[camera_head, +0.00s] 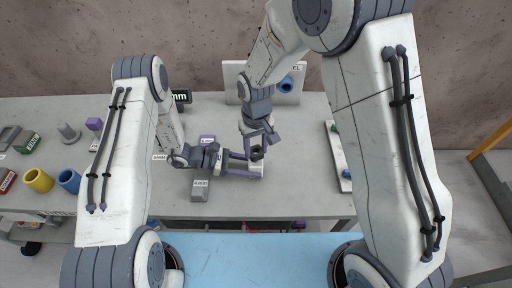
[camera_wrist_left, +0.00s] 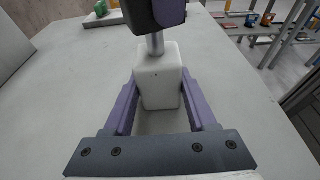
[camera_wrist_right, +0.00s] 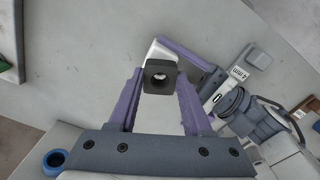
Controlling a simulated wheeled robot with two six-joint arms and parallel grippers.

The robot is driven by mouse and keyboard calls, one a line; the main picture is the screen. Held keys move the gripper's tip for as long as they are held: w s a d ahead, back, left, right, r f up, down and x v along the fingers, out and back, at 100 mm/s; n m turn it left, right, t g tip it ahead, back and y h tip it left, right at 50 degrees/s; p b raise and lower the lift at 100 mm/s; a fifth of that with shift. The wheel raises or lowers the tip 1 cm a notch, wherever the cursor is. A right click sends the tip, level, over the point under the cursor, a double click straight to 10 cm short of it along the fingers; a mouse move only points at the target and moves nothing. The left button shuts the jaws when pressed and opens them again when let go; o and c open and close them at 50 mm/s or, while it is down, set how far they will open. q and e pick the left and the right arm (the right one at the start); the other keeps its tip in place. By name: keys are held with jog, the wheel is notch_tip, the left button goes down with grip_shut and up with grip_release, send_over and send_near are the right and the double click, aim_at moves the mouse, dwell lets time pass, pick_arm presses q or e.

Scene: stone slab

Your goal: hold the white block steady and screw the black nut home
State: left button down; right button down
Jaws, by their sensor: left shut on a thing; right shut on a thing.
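The white block (camera_wrist_left: 158,84) stands on the slab between the purple fingers of my left gripper (camera_wrist_left: 160,100), which is shut on it. A metal stud (camera_wrist_left: 155,44) rises from the block's top. In the head view the block (camera_head: 254,170) shows beside my left gripper (camera_head: 240,166). The black nut (camera_wrist_right: 160,76), square with a round hole, sits between the fingertips of my right gripper (camera_wrist_right: 160,88), which is shut on it. The nut also shows in the head view (camera_head: 257,153), above the block. In the left wrist view the stud's upper end is hidden by the dark part above.
A grey labelled block (camera_head: 200,190) lies left of the white block. Yellow (camera_head: 39,180) and blue (camera_head: 69,181) cups stand far left. A white panel with a blue ring (camera_head: 286,84) stands at the back. A white tray (camera_head: 337,150) lies right.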

aim_at(256, 165)
jog(key=shift+f, duration=0.45)
jog(key=shift+f, duration=0.45)
jog(key=shift+f, duration=0.15)
dwell(0.4)
jog(key=shift+f, duration=0.3)
